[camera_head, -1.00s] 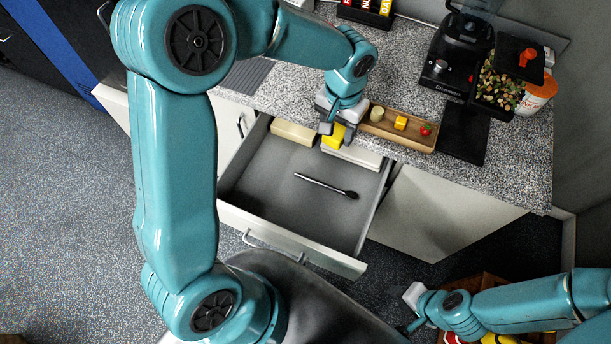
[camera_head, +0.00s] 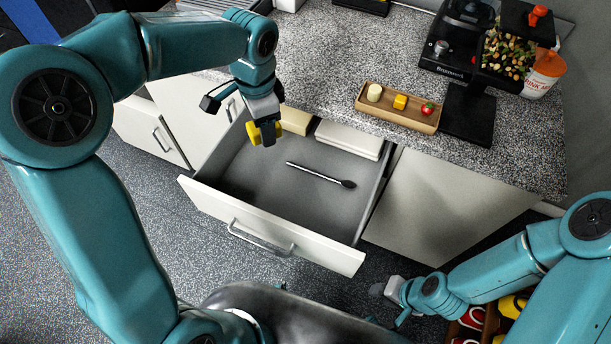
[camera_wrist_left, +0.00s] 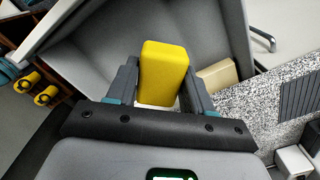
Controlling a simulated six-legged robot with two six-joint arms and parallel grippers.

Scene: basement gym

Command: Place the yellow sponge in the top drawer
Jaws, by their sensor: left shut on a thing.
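My left gripper (camera_head: 264,131) is shut on the yellow sponge (camera_head: 254,134) and holds it over the back left part of the open top drawer (camera_head: 238,183). In the left wrist view the yellow sponge (camera_wrist_left: 164,72) stands between the two fingers (camera_wrist_left: 160,88), with the grey drawer inside behind it. The drawer holds a dark long-handled utensil (camera_head: 320,174), a cream block (camera_head: 295,120) and a white flat box (camera_head: 349,139) at the back. My right gripper (camera_head: 386,290) is low at the right, away from the drawer; its jaws are too unclear to tell.
A wooden tray (camera_head: 368,106) with small food pieces stands on the speckled counter (camera_head: 330,60). A black appliance (camera_head: 462,42) and a dark board (camera_head: 467,115) are to its right. A crate with red and yellow items (camera_head: 490,322) is at the lower right. The drawer's front and middle have free room.

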